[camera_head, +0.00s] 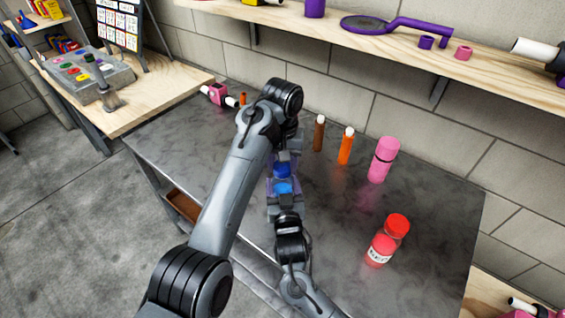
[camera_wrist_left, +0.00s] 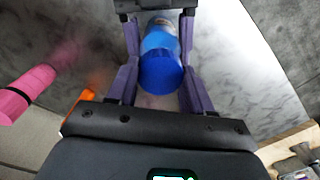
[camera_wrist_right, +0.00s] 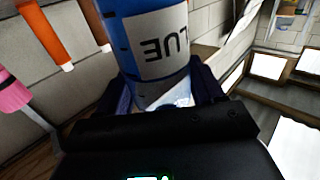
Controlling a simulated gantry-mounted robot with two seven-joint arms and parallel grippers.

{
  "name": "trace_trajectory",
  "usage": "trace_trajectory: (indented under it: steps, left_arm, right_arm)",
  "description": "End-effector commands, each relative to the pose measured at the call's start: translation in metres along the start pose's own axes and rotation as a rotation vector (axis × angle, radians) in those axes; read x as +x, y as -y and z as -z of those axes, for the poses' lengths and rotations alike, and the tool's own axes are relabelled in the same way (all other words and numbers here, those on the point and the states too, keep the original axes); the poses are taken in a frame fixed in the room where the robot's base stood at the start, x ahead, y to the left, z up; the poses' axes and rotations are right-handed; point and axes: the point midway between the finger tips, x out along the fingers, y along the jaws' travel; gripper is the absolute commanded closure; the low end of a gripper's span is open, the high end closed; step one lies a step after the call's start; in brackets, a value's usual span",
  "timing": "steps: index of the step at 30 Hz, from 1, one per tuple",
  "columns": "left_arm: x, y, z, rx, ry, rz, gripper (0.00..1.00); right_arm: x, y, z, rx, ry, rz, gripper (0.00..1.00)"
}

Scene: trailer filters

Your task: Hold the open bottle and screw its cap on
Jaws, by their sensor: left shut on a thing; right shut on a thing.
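The blue bottle (camera_wrist_right: 160,45) has a white label reading BLUE, upside down in the right wrist view. My right gripper (camera_wrist_right: 162,92) is shut on it near its clear-looking end. In the left wrist view my left gripper (camera_wrist_left: 162,80) is shut on the blue cap (camera_wrist_left: 161,72), with a purple finger on each side. In the head view the left gripper (camera_head: 283,167) is just above the right gripper (camera_head: 284,196), and blue shows between them. The cap and bottle are roughly in line. Whether their threads meet is hidden by the fingers.
On the dark table (camera_head: 440,205) stand a red bottle (camera_head: 388,240), a pink bottle (camera_head: 383,160), an orange tube (camera_head: 346,146) and a brown tube (camera_head: 319,133). A pink tool (camera_head: 218,95) lies at the far left end. A wooden shelf (camera_head: 400,45) hangs on the wall behind.

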Motion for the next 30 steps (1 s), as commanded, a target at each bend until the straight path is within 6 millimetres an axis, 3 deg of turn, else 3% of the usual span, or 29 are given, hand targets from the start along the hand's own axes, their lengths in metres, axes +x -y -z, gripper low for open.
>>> trace_trajectory:
  steps: [2,3,8,19,30]
  left_arm:
    - [0.000,0.000,0.000,-0.002,-0.001,0.000,0.86]
    - [0.000,0.000,0.000,-0.002,-0.001,0.000,0.48]
    - [0.000,0.000,0.000,-0.003,-0.001,0.000,0.24]
    - [-0.004,0.000,0.000,-0.003,-0.001,0.000,0.24]
    - [-0.041,0.000,0.000,-0.003,-0.002,0.001,0.24]
  right_arm:
    - [0.000,0.000,0.000,0.000,0.001,0.000,1.00]
    - [0.000,0.000,0.000,0.000,0.001,0.000,1.00]
    - [0.000,0.000,0.000,0.000,0.001,0.000,1.00]
    - [0.000,0.000,0.000,0.000,0.001,0.000,1.00]
    - [0.000,0.000,-0.001,0.000,0.001,0.000,1.00]
